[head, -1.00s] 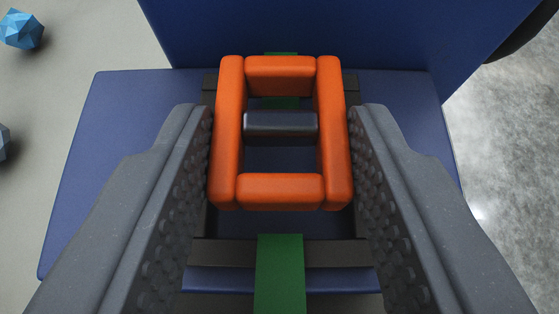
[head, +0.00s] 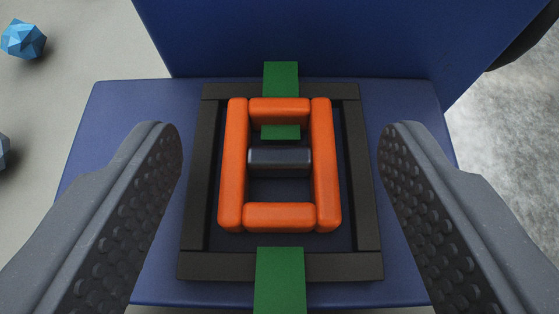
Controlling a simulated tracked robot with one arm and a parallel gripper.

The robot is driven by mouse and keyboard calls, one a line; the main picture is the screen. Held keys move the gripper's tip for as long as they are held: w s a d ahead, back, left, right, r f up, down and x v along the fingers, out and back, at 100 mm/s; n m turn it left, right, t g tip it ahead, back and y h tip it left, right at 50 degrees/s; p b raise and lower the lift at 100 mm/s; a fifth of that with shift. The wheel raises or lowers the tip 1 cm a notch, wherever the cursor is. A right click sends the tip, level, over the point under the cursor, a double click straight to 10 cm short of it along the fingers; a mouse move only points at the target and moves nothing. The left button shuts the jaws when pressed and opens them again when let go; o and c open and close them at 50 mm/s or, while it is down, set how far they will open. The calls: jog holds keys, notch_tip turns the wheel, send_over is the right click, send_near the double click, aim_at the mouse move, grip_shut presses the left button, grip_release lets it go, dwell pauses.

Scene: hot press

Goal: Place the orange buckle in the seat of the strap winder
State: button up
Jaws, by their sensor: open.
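The orange buckle (head: 279,217) is a rectangular frame with rounded bars. It lies inside the dark rectangular rim of the seat (head: 280,266) on the blue strap winder (head: 100,190). A short dark bar (head: 279,157) shows through the buckle's opening. A green strap (head: 280,280) shows at the near side and again at the far side, under the buckle's far bar. My gripper (head: 281,145) is open, with one finger on each side of the buckle and a clear gap to both. It touches nothing that I can see.
A tall blue panel (head: 330,35) of the winder rises behind the seat. A blue faceted object (head: 23,39) and another partly visible one (head: 3,150) lie on the pale floor at left. Grey mottled floor (head: 510,150) shows at right.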

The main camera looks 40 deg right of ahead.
jog(key=shift+s+d+f, duration=0.1)
jog(key=shift+s+f, duration=0.05)
jog(key=shift+f, duration=0.1)
jog(key=v, duration=1.2)
jog(key=shift+r+p, duration=0.35)
jog(key=shift+r, duration=0.15)
